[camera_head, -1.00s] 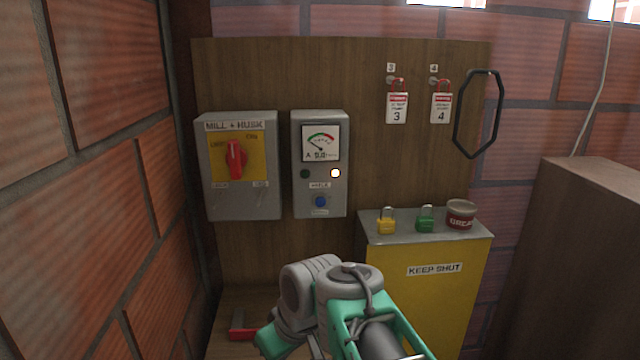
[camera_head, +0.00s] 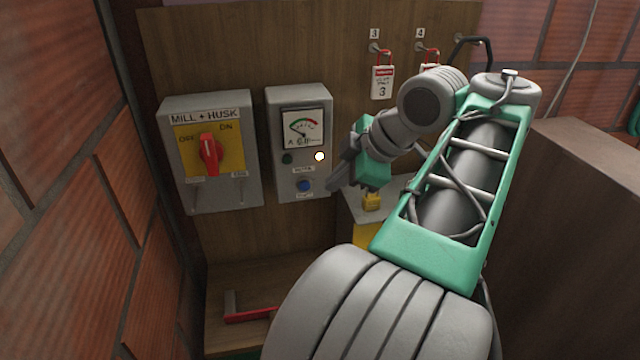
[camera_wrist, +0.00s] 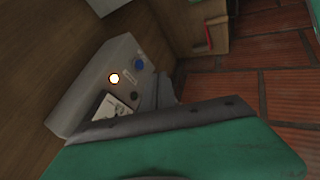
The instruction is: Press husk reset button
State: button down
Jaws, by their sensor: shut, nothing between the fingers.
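The husk box (camera_head: 289,105) is grey, with a meter (camera_head: 303,128), a dark round lamp or button, a lit white lamp (camera_head: 319,156) and a blue button (camera_head: 304,186) low on its face. In the wrist view the box is tilted, with the blue button (camera_wrist: 139,64) and the glowing lamp (camera_wrist: 114,78) both uncovered. My gripper (camera_head: 334,184) is shut and empty, just right of the box near the blue button's height. In the wrist view its dark fingers (camera_wrist: 160,90) lie close beside the box face. I cannot tell whether they touch it.
The mill and husk switch box (camera_head: 178,108) with a red rotary handle (camera_head: 210,155) is at left. A brick wall (camera_head: 60,160) bounds the left; a brown block (camera_head: 580,200) stands right.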

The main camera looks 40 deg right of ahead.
aim_at(310, 187)
jog(key=w+f+b, duration=0.1)
jog(key=w+f, duration=0.1)
jog(key=w, duration=0.1)
jog(key=w+f+b, duration=0.2)
jog(key=w, duration=0.1)
jog(key=w+f+b, duration=0.1)
jog(key=w+f, duration=0.2)
jog(key=shift+d+f+b, duration=0.1)
jog(key=shift+d+b, duration=0.2)
jog(key=shift+d, duration=0.1)
jog(key=shift+w, duration=0.1)
